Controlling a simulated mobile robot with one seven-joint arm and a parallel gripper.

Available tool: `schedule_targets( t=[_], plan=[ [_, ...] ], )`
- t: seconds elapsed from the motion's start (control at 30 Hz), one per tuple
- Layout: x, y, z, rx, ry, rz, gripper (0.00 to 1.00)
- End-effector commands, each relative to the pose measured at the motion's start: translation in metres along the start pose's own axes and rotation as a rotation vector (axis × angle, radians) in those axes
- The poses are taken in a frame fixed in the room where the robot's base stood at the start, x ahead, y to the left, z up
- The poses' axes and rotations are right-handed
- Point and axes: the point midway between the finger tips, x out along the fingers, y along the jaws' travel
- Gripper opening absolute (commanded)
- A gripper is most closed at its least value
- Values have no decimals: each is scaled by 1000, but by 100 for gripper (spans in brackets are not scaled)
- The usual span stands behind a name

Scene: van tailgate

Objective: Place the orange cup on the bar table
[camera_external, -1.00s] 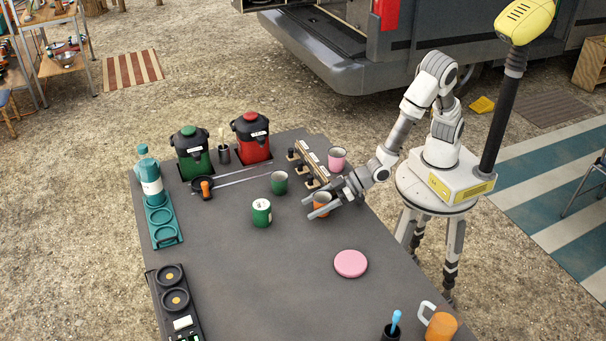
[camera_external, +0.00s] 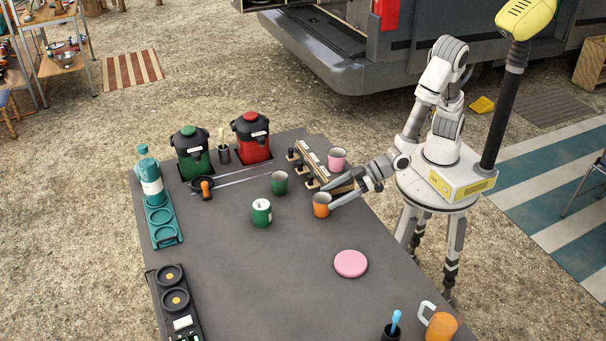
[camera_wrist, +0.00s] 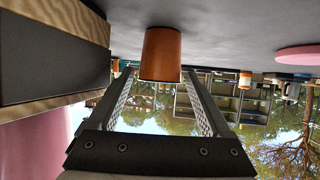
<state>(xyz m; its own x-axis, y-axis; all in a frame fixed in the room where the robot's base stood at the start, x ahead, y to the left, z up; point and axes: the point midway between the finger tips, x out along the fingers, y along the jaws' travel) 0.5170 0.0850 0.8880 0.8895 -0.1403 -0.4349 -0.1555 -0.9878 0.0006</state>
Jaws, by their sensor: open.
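The orange cup (camera_external: 321,205) stands upright on the dark grey bar table (camera_external: 290,275), close to the table's right edge. My gripper (camera_external: 333,196) is open and to the right of the cup, its fingers pointing toward it. In the wrist view the orange cup (camera_wrist: 160,54) shows upside down beyond the two fingertips (camera_wrist: 160,74), in line with the gap between them. The fingers look apart from the cup, with nothing held between them.
A wooden rack (camera_external: 318,165) and a pink cup (camera_external: 337,158) stand just behind my gripper. A pink disc (camera_external: 350,263) lies in front. The table's middle front is clear.

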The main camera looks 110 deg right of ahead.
Motion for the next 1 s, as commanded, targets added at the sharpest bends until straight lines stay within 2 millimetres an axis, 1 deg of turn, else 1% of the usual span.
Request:
schedule_targets(
  t=[0.03,0.1,0.23,0.33,0.53,0.67,0.73,0.87,1.0],
  plan=[
    [-13,-1,-2,-1,0,-4,83],
    [-26,-1,-2,-2,0,-3,83],
    [-43,-1,-1,-1,0,-3,83],
    [-50,0,-1,-1,0,-1,83],
    [-53,0,-2,9,-11,-10,83],
    [-60,-3,-10,51,-65,-60,83],
    [-68,-4,-18,80,-113,-107,83],
    [-93,-3,-34,112,-210,-201,83],
    [-128,7,-48,101,-302,-274,83]
  ],
)
